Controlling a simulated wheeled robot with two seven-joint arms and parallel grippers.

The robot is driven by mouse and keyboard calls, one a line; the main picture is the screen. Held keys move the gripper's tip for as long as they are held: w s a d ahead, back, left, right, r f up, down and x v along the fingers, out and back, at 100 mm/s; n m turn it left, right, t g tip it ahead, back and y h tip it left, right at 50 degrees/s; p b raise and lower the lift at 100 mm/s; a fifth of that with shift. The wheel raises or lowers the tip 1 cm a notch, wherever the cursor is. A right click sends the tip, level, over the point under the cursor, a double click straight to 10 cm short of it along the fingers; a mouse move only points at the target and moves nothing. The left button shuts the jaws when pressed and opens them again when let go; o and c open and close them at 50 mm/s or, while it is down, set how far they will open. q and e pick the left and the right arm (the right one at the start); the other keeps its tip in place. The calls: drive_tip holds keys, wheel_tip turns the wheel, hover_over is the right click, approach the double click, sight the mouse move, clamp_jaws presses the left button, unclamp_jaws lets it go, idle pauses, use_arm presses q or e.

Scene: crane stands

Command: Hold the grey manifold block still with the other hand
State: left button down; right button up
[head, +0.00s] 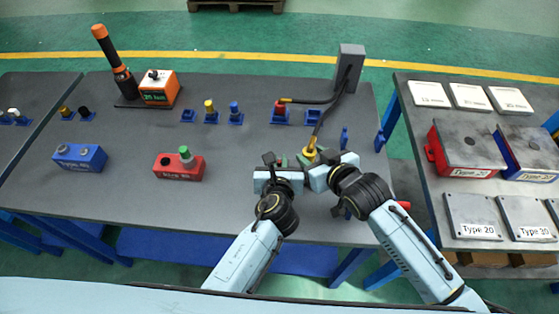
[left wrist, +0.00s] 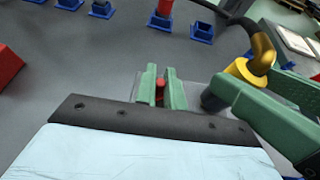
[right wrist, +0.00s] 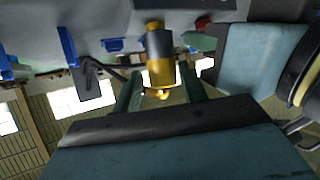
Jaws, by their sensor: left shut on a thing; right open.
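The grey manifold block (left wrist: 204,92) is mostly hidden by my fingers in the left wrist view; a small red part shows between them. My left gripper (left wrist: 162,80) is shut on the block near the right front of the table, and in the head view (head: 279,161) it hides the block. A yellow hose fitting (head: 310,153) stands just right of my left gripper. My right gripper (right wrist: 160,92) is open, with its green fingers either side of the yellow and dark fitting (right wrist: 160,62) in the right wrist view. Contact there is unclear.
A black hose runs from the fitting to a grey post (head: 349,68). A red-topped fitting (head: 280,108) sits in a blue holder behind. A red box (head: 179,170) and a blue box (head: 80,158) stand left. Blue uprights (head: 380,140) stand near the right edge.

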use_arm(q)
drive_tip(key=shift+d+r, duration=0.15)
drive_tip(key=shift+d, duration=0.15)
use_arm(e)
drive_tip(key=shift+s+a+f, duration=0.3)
drive_tip(key=shift+s+a, duration=0.05)
drive_tip(key=shift+s, duration=0.05)
use_arm(q)
drive_tip(key=shift+w+a, duration=0.15)
use_arm(e)
drive_tip(key=v, duration=0.5)
drive_tip(key=shift+r, duration=0.2)
drive_tip(key=v, duration=0.7)
drive_tip(key=shift+d+r, duration=0.25)
drive_tip(key=shift+d, duration=0.25)
use_arm(q)
drive_tip(key=c, duration=1.4)
unclamp_jaws()
